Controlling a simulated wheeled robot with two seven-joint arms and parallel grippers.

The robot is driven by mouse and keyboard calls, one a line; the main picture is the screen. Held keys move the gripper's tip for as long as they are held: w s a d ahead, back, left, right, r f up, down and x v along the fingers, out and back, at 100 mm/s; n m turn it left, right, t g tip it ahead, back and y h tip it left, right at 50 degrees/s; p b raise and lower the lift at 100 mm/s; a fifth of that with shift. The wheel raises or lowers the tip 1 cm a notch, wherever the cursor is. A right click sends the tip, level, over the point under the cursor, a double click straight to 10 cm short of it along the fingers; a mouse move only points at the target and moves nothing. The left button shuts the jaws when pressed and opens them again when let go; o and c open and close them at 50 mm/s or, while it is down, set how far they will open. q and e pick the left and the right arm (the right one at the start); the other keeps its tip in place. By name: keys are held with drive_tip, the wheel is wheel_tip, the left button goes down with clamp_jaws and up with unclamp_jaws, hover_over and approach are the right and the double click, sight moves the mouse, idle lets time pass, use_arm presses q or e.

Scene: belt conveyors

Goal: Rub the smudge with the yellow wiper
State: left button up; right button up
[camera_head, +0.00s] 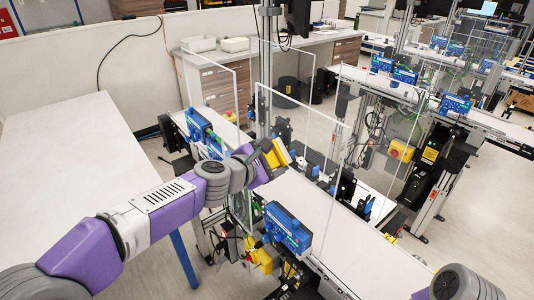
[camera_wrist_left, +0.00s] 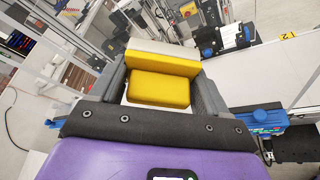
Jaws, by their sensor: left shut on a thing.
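The yellow wiper (camera_head: 279,152) is a small block in the jaws of my left gripper (camera_head: 268,152), above the conveyor by the clear panels. In the left wrist view the wiper (camera_wrist_left: 160,88) sits between the two dark fingers, with a pale strip along its far edge. My left gripper is shut on it. I cannot make out a smudge in either view; the clear panel (camera_head: 318,150) beside the wiper shows no plain mark. My right gripper is not in view.
A white conveyor belt (camera_head: 365,255) runs below and right of the gripper. Blue control boxes (camera_head: 288,228) stand along its near side. A long white table (camera_head: 70,155) at left is clear. More conveyors and yellow boxes (camera_head: 401,151) stand at right.

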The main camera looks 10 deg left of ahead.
sight(294, 160)
use_arm(q)
drive_tip(key=shift+s+d, duration=0.8)
drive_tip(key=shift+d, duration=0.25)
drive_tip(key=shift+s+d, duration=0.75)
drive_tip(key=shift+d, duration=0.3)
drive_tip(key=shift+w+a, duration=0.4)
drive_tip(key=shift+a, duration=0.25)
drive_tip(key=shift+w+a, duration=0.4)
drive_tip(key=shift+a, duration=0.2)
drive_tip(key=shift+w+a, duration=0.35)
drive_tip(key=shift+w, duration=0.05)
drive_tip(key=shift+w+a, duration=0.5)
drive_tip(key=shift+a, duration=0.2)
drive_tip(key=shift+w+a, duration=0.5)
drive_tip(key=shift+a, duration=0.2)
drive_tip(key=shift+w+a, duration=0.1)
drive_tip(key=shift+a, duration=0.05)
drive_tip(key=shift+r+p, duration=0.5)
drive_tip(key=shift+r, duration=0.05)
drive_tip(key=shift+s+d+f, duration=0.1)
drive_tip(key=shift+s+d, duration=0.7)
drive_tip(key=shift+d, duration=0.25)
drive_tip(key=shift+s+d+r, duration=0.1)
drive_tip(key=shift+s+d, duration=0.65)
drive_tip(key=shift+d, duration=0.3)
drive_tip(key=shift+s+d+f, duration=0.1)
drive_tip(key=shift+s+d, duration=0.7)
drive_tip(key=shift+d, duration=0.25)
